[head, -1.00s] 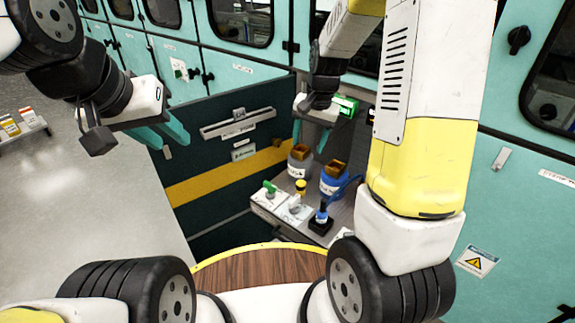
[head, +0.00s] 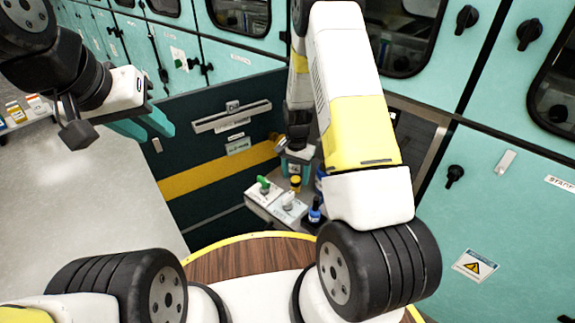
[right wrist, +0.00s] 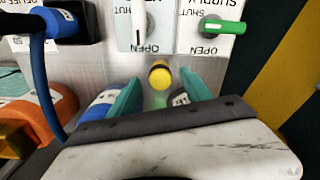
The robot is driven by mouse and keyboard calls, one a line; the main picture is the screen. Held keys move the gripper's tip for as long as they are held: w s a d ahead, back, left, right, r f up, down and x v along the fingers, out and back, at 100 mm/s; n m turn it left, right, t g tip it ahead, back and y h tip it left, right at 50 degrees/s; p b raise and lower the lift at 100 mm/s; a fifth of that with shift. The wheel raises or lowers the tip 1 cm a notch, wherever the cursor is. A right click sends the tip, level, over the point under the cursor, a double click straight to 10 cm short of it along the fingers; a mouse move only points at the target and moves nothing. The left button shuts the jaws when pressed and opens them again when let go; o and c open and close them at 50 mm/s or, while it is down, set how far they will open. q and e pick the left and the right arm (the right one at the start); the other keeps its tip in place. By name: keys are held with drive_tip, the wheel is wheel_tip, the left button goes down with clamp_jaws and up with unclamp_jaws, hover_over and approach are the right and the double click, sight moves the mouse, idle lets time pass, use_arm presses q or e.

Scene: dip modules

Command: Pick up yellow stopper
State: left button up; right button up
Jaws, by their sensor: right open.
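The yellow stopper (right wrist: 160,75) is a small yellow cylinder with a dark top, on the light panel below the valve plates in the right wrist view. It also shows in the head view (head: 296,180). My right gripper (right wrist: 162,88) is open, with one teal finger on each side of the stopper near their tips. Neither finger visibly touches it. In the head view the right gripper (head: 296,164) is just above and behind the stopper, partly hidden by my arm. My left gripper (head: 146,126) hangs at the left, open and empty, far from the stopper.
A green-handled valve (right wrist: 222,28) and a white-handled valve (right wrist: 138,25) stand close by. A blue connector (right wrist: 62,20) with a cable is at left. A blue bottle (right wrist: 103,101) sits beside the left finger. A dark wall with a yellow stripe (head: 195,178) stands left of the panel.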

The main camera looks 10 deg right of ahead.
drive_tip(key=shift+f, duration=0.6)
clamp_jaws()
drive_tip(key=shift+r, duration=0.1)
